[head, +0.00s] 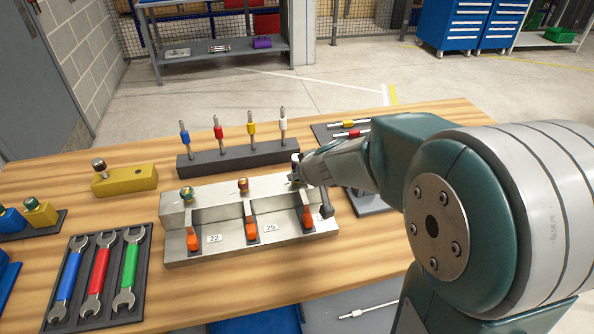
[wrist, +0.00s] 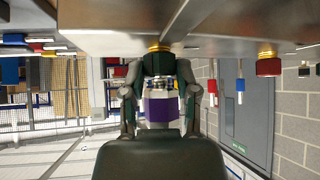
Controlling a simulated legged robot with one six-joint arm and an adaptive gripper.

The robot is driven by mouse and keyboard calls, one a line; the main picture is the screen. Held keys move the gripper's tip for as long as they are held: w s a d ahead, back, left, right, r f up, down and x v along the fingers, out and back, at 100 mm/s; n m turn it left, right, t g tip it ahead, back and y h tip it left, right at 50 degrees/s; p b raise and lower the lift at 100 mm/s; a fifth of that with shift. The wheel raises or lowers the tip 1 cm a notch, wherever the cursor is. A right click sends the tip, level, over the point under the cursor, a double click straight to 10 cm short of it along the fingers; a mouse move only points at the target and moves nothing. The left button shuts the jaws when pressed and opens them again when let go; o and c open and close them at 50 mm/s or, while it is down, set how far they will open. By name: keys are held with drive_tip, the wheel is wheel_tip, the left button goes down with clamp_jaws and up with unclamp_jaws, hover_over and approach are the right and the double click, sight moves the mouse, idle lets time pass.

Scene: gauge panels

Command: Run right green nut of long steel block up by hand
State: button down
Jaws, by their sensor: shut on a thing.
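The long steel block (head: 275,190) lies on the wooden table with several orange clamps along its front. A green nut (head: 186,193) sits on its left stud and a red nut (head: 243,185) on its middle stud. My gripper (head: 296,174) is at the block's right end and hides the right nut in the head view. In the wrist view, my gripper (wrist: 158,68) is shut around the right green nut (wrist: 158,62), just below a brass collar (wrist: 158,47) against the block (wrist: 110,18). The red nut (wrist: 268,65) shows to the right. The nut's thread is mostly hidden.
A dark rack (head: 235,155) of upright coloured drivers stands just behind the block. A yellow block (head: 125,179) is at left, and a wrench tray (head: 98,275) at front left. Another dark tray (head: 325,131) lies behind my arm. Bare wood shows at far left.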

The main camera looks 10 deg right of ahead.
drive_tip(key=shift+s+f+m+h, duration=0.1)
drive_tip(key=shift+f+m+h, duration=0.05)
drive_tip(key=shift+m+h, duration=0.5)
drive_tip(key=shift+c, duration=1.8)
unclamp_jaws()
drive_tip(key=shift+r, duration=0.2)
drive_tip(key=shift+s+r, duration=0.35)
drive_tip(key=shift+r, duration=0.1)
drive_tip(key=v, duration=0.6)
drive_tip(key=shift+s+r, duration=0.15)
drive_tip(key=shift+s, duration=0.15)
